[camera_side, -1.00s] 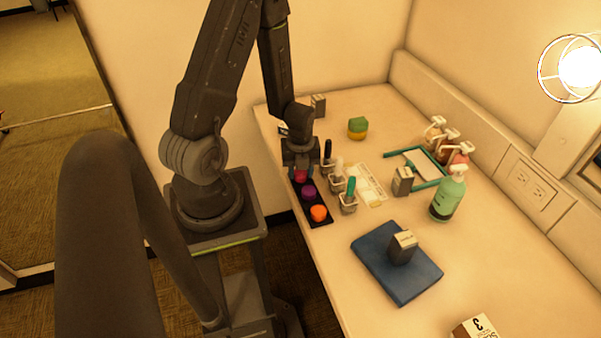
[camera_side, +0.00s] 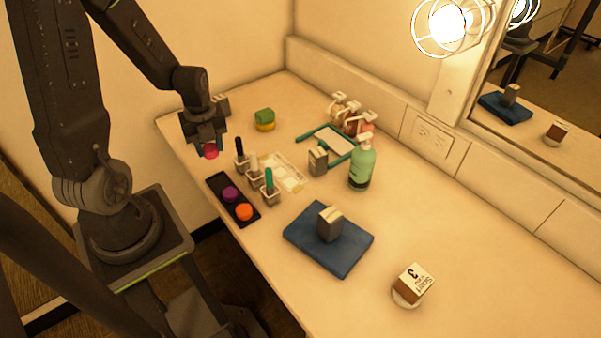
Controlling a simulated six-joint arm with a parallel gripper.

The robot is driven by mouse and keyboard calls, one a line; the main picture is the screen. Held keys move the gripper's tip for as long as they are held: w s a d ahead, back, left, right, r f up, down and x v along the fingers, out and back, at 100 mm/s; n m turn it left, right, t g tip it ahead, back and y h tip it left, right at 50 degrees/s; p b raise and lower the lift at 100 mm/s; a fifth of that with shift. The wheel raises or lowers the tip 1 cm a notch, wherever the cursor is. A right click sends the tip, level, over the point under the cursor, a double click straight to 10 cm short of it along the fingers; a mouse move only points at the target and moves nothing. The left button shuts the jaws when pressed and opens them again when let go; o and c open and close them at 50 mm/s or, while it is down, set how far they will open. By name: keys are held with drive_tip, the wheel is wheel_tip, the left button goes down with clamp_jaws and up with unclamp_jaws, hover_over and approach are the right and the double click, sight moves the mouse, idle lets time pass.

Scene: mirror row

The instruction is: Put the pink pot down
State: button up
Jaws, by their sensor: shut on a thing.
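The pink pot (camera_side: 210,151) is a small round pot held between the fingers of my gripper (camera_side: 207,146). My gripper points down and is shut on it, above the far left part of the counter. The pot appears raised above the black tray (camera_side: 217,184); its exact height is hard to tell. The tray lies near the counter's left edge. It holds a purple pot (camera_side: 230,194) in the middle and an orange pot (camera_side: 244,212) at the near end. The tray's far end is bare.
Small bottles with black (camera_side: 241,161), white and teal (camera_side: 269,187) tops stand right of the tray, beside a pale palette (camera_side: 285,172). The right foreground counter is mostly free.

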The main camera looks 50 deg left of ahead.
wheel_tip(320, 180, up, 11)
drive_tip(key=w+d+r+m, duration=0.15)
drive_tip(key=w+d, duration=0.25)
drive_tip(key=w, duration=0.9)
drive_tip(key=w+d, duration=0.5)
drive_tip(key=d, duration=0.1)
drive_tip(key=w+d+m, duration=0.1)
drive_tip(key=w+d, duration=0.4)
drive_tip(key=d, duration=0.2)
drive_tip(key=w+d+m, duration=0.1)
drive_tip(key=w+d, duration=0.4)
drive_tip(key=d, duration=0.1)
drive_tip(key=shift+d+f, duration=0.1)
drive_tip(key=shift+d, duration=0.05)
drive_tip(key=w+d+f+m, duration=0.1)
drive_tip(key=w+d, duration=0.1)
drive_tip(key=d, duration=0.9)
hover_over(388, 208)
wheel_tip(388, 208, down, 17)
drive_tip(key=shift+f, duration=0.15)
drive_tip(key=shift+w+f, duration=0.1)
drive_tip(key=shift+f, duration=2)
drive_tip(key=shift+f, duration=0.1)
